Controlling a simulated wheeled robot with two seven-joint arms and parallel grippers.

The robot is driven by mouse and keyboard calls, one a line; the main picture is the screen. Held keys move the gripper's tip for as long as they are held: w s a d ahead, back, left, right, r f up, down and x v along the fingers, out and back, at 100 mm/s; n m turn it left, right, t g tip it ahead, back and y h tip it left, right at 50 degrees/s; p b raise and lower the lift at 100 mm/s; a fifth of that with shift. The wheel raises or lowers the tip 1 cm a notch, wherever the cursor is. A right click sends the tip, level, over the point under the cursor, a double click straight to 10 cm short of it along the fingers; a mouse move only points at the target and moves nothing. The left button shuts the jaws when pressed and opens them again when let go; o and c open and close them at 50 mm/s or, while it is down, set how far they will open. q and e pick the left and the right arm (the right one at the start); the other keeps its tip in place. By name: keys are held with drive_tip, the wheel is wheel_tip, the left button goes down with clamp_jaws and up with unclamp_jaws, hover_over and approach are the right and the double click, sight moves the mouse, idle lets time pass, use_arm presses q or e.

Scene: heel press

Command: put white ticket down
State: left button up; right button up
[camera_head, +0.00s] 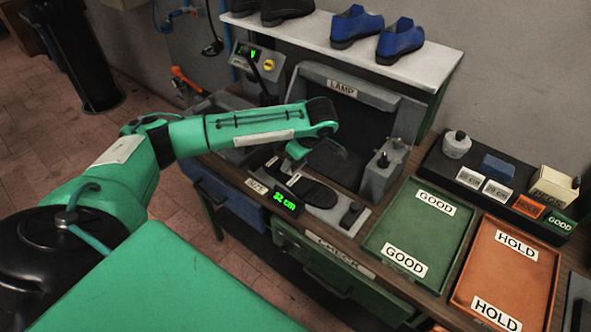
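Two white tickets, one (470,178) and another (497,191), stand in the dark rack at the right, with small print that seems to end in "cm". A small pale piece (294,179) shows just below my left gripper (312,155), at the dark sole-shaped plate (318,191); I cannot tell whether it is a ticket or whether it is held. My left arm reaches in from the left, and its hand hangs over the measuring device in front of the LAMP box (342,88). The fingers are small and partly hidden. My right gripper is not in view.
A green GOOD tray (425,225) and an orange HOLD tray (512,268) lie empty to the right. The device display (286,202) reads about 52 cm. A grey fixture (382,172) stands beside the LAMP box. Blue shoes (357,26) sit on the shelf above.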

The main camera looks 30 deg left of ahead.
sight(299, 166)
use_arm(q)
wheel_tip(299, 166, down, 5)
drive_tip(key=shift+f+p, duration=0.1)
drive_tip(key=shift+p, duration=0.4)
drive_tip(key=shift+f, duration=0.45)
drive_tip(key=o, duration=0.7)
drive_tip(key=shift+o, duration=0.2)
drive_tip(key=shift+d+r, duration=0.15)
drive_tip(key=shift+r, duration=0.1)
drive_tip(key=b+v, duration=0.2)
drive_tip(key=v, duration=0.9)
drive_tip(key=shift+r+b, duration=0.35)
drive_tip(key=shift+b, duration=0.05)
